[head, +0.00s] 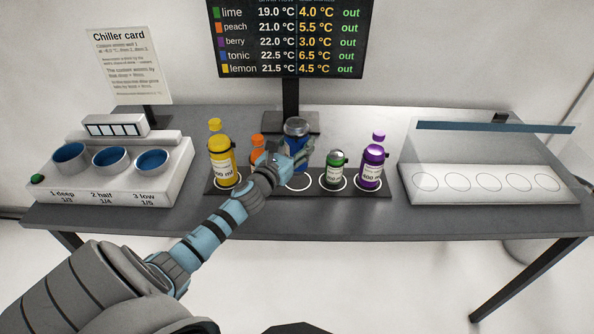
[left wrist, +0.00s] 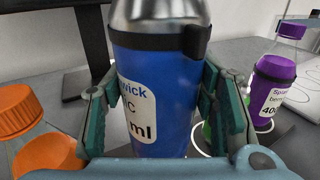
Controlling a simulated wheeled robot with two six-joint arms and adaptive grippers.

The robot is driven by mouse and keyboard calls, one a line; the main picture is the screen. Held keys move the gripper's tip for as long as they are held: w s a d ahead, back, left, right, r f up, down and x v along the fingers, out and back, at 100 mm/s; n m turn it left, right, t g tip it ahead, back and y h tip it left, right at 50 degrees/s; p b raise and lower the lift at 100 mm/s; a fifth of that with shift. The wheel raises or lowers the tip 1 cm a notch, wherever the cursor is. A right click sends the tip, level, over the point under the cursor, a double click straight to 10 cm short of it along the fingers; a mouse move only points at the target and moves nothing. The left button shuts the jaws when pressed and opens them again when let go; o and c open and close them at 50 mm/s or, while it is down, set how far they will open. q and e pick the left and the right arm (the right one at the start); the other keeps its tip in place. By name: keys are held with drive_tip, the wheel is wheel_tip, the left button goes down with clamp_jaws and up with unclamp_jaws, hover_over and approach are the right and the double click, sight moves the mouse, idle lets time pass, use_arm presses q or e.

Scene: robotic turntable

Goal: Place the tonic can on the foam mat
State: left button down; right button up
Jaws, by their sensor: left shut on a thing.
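My left gripper (head: 288,158) is shut around the can's body, one finger on each side (left wrist: 165,110). The gripper hides part of the can in the head view. My right gripper is not in view.
On the mat, a yellow bottle (head: 221,160) and an orange bottle (head: 257,148) stand left of the can; a green bottle (head: 334,172) and a purple bottle (head: 371,165) stand right. A chiller (head: 125,172) is at left, a clear-fronted case (head: 490,185) at right. A screen (head: 290,35) stands behind.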

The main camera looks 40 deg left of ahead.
use_arm(q)
drive_tip(key=f+b, duration=0.1)
drive_tip(key=f, duration=0.1)
drive_tip(key=w+f+b, duration=0.1)
drive_tip(key=f+b, duration=0.1)
drive_tip(key=shift+d+f, duration=0.1)
drive_tip(key=shift+f, duration=0.3)
drive_tip(key=shift+s+f+b, duration=0.15)
drive_tip(key=shift+f+b, duration=0.05)
drive_tip(key=shift+b, duration=0.25)
drive_tip(key=shift+s+r, duration=0.15)
drive_tip(key=shift+r, duration=0.2)
drive_tip(key=shift+f, duration=0.2)
drive_tip(key=c, duration=0.6)
unclamp_jaws()
drive_tip(key=shift+c, duration=0.2)
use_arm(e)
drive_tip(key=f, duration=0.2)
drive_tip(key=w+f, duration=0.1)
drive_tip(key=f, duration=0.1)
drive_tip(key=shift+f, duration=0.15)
use_arm(q)
drive_tip(key=shift+r, duration=0.15)
